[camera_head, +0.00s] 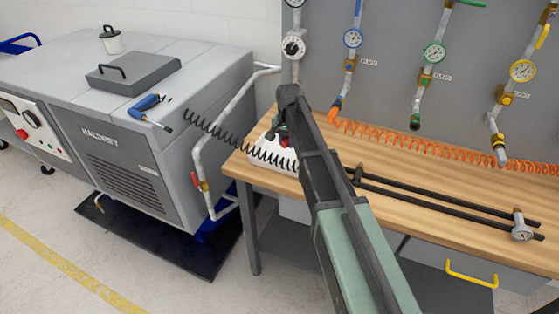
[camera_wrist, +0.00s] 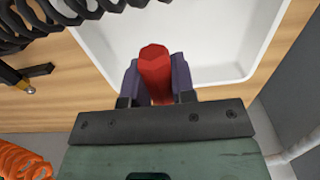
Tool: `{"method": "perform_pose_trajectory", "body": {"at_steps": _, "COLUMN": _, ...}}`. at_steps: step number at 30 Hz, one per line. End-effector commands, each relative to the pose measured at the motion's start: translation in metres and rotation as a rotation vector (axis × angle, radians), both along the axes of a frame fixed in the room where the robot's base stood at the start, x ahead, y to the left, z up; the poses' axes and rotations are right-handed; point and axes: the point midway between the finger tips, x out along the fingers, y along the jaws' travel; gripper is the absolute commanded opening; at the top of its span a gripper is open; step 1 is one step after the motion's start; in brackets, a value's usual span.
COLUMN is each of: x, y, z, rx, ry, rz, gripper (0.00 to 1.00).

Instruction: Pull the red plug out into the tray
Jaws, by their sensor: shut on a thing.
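My gripper (camera_wrist: 155,82) is shut on the red plug (camera_wrist: 155,62), which stands between the two purple-grey fingers in the wrist view. Behind the plug in that view lies the white tray (camera_wrist: 225,30), with bare floor showing. In the head view the tray (camera_head: 262,152) sits at the left end of the wooden bench, partly hidden by my arm. My gripper (camera_head: 284,136) is over or beside it there, with only a small red patch of the plug showing. The height of the plug above the tray is hard to tell.
A black coiled hose (camera_head: 228,138) stretches from the tray area to the left. An orange coiled hose (camera_head: 430,137) runs along the bench back below gauges. Dark rods with a gauge (camera_head: 521,229) lie on the right. A grey machine (camera_head: 140,130) stands left.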

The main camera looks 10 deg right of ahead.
Motion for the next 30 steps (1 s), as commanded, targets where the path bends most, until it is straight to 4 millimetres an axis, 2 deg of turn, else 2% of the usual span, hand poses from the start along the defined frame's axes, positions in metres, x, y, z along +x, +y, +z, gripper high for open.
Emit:
{"method": "perform_pose_trajectory", "body": {"at_steps": 1, "x": 0.0, "y": 0.0, "z": -0.017, "rx": 0.0, "ry": 0.0, "rz": 0.0, "gripper": 0.0}}
{"method": "perform_pose_trajectory", "body": {"at_steps": 6, "x": 0.0, "y": 0.0, "z": -0.038, "rx": 0.0, "ry": 0.0, "rz": 0.001, "gripper": 0.0}}
{"method": "perform_pose_trajectory", "body": {"at_steps": 15, "x": 0.0, "y": 0.0, "z": -0.039, "rx": 0.0, "ry": 0.0, "rz": 0.001, "gripper": 0.0}}
{"method": "perform_pose_trajectory", "body": {"at_steps": 16, "x": 0.0, "y": 0.0, "z": -0.039, "rx": 0.0, "ry": 0.0, "rz": 0.001, "gripper": 0.26}}
{"method": "perform_pose_trajectory", "body": {"at_steps": 21, "x": 0.0, "y": 0.0, "z": -0.039, "rx": 0.0, "ry": 0.0, "rz": 0.001, "gripper": 0.52}}
{"method": "perform_pose_trajectory", "body": {"at_steps": 30, "x": 0.0, "y": 0.0, "z": -0.037, "rx": 0.0, "ry": 0.0, "rz": 0.001, "gripper": 0.54}}
